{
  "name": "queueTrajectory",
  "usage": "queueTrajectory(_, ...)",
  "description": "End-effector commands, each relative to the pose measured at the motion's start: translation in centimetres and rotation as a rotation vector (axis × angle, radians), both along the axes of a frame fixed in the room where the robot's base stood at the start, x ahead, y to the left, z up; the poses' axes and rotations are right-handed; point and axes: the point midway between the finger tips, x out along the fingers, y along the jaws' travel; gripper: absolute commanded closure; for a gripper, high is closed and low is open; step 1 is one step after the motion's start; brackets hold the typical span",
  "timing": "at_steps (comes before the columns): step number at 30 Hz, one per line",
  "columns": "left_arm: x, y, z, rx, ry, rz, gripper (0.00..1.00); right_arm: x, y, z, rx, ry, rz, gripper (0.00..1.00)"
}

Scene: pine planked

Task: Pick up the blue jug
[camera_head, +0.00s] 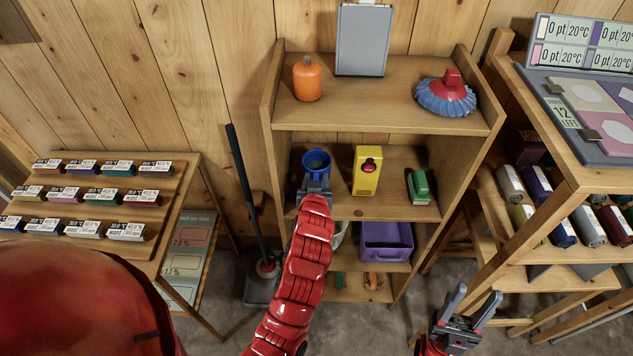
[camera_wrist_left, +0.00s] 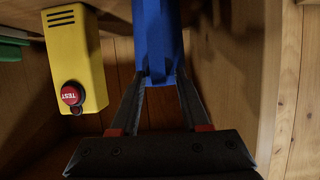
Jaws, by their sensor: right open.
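The blue jug (camera_head: 317,158) is upright at the left of the middle shelf, its open top showing in the head view. In the left wrist view the jug (camera_wrist_left: 157,40) is a blue upright shape at top centre. My left gripper (camera_head: 316,184) reaches its near side. In the wrist view the fingers of the left gripper (camera_wrist_left: 162,88) lie flush on both sides of the jug's narrow blue part, shut on it. The jug's lower part is hidden by my arm in the head view. My right gripper (camera_head: 470,305) is open and empty at lower right, away from the shelf.
On the middle shelf are a yellow box (camera_head: 366,178) with a red button and a green brush (camera_head: 418,186). Above are an orange bottle (camera_head: 307,80) and a red-blue brush (camera_head: 446,95). A purple bin (camera_head: 386,243) is below. The shelf's left side wall (camera_wrist_left: 283,90) is close.

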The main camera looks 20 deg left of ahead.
Motion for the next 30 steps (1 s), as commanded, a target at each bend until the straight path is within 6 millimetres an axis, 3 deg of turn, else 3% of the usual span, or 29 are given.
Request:
queueTrajectory(1, 0.00, -0.01, 0.00, 0.000, 0.000, 0.000, 0.66, 0.00, 0.00, -0.01, 0.000, 0.000, 0.000, 0.50)
queueTrajectory(7, 0.00, -0.02, 0.02, 0.000, 0.000, 0.000, 1.00, 0.00, 0.00, -0.01, 0.000, 0.000, 0.000, 0.50)
queueTrajectory(30, 0.01, -0.03, 0.08, 0.000, -0.001, -0.001, 1.00, 0.00, 0.00, 0.01, 0.000, 0.000, 0.000, 0.50)
